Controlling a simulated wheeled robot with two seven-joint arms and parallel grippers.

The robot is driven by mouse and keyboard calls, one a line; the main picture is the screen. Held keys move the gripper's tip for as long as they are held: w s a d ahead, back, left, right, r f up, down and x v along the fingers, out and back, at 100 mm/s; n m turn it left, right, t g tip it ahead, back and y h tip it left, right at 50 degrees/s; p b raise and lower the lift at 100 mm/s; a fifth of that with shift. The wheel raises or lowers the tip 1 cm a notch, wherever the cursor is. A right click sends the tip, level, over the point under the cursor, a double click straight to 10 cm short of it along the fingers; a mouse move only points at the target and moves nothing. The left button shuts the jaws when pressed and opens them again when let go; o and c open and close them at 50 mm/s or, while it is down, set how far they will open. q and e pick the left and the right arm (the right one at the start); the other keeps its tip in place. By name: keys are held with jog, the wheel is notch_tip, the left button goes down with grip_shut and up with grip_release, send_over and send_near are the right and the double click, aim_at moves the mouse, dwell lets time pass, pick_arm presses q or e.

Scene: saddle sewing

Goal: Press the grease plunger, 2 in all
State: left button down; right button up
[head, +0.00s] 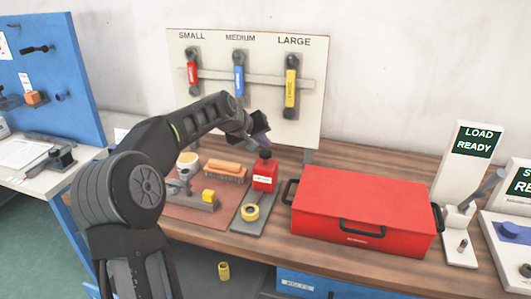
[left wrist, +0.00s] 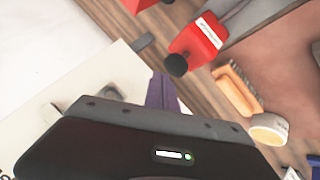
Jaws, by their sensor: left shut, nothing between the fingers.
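The grease dispenser is a red block (head: 264,176) with a white label and a round black plunger knob (head: 265,154) on top. It stands on a grey base with a yellow ring (head: 250,212) in front. My left gripper (head: 260,138) is shut and empty, just above and slightly left of the knob in the head view. In the left wrist view the knob (left wrist: 176,65) and red block (left wrist: 199,40) show beyond my purple fingers (left wrist: 162,92); they look apart from the knob. My right gripper is not in view.
A closed red toolbox (head: 365,212) stands right of the dispenser. A board (head: 300,120) with red, blue and yellow tools rises behind. A "LOAD READY" sign (head: 474,141) stands at right.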

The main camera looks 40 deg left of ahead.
aim_at(266, 152)
pick_arm(q)
jog(key=shift+f, duration=0.1)
dwell(0.6)
jog(key=shift+f+b, duration=0.3)
jog(key=shift+b, duration=0.1)
jog(key=shift+f+b, duration=1)
jog(key=shift+f, duration=0.25)
dwell(0.9)
jog(key=shift+r, duration=0.1)
jog(key=shift+r+p, duration=1.2)
jog(key=shift+r, duration=0.35)
jog(key=shift+r+p, duration=1.95)
jog(key=shift+r, duration=0.6)
dwell(0.3)
